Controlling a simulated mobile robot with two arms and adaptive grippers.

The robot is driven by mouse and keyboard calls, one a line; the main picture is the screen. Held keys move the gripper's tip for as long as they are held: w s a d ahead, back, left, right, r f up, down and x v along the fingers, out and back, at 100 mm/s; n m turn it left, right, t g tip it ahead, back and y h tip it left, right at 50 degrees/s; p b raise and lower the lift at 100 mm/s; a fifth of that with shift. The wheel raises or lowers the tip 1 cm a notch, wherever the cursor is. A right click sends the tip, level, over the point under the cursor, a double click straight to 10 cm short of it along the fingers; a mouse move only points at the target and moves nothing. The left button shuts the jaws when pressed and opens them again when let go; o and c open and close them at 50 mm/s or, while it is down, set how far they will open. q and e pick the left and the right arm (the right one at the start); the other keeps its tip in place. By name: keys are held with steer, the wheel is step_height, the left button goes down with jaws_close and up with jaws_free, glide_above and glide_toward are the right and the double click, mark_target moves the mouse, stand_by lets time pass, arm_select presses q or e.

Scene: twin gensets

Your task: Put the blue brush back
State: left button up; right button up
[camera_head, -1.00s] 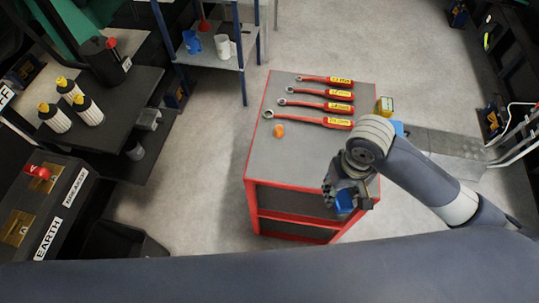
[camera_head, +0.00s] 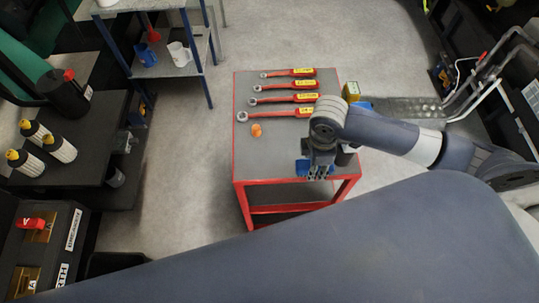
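My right gripper (camera_head: 320,173) comes in from the right and points down over the front part of the red-framed table (camera_head: 248,160). A blue piece, which I take for the blue brush (camera_head: 302,168), shows at its fingers, which look closed around it. The arm and fingers hide most of the brush, so its bristles and full shape cannot be made out. My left gripper is not in view.
Several red-handled wrenches (camera_head: 293,98) and an orange piece (camera_head: 256,130) lie on the table. The floor left of the table is clear.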

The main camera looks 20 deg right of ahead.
steer(key=p, duration=0.3)
glide_above(270, 161)
steer(key=s+d, duration=0.1)
steer(key=shift+f, duration=0.5)
steer(key=shift+w+a, duration=0.35)
steer(key=f, duration=0.2)
steer(key=shift+w+a+f+p, duration=0.15)
steer(key=shift+a+f+p, duration=0.05)
steer(key=shift+f+p, duration=0.15)
steer(key=shift+f, duration=0.5)
steer(key=shift+f, duration=0.2)
steer(key=o, duration=1)
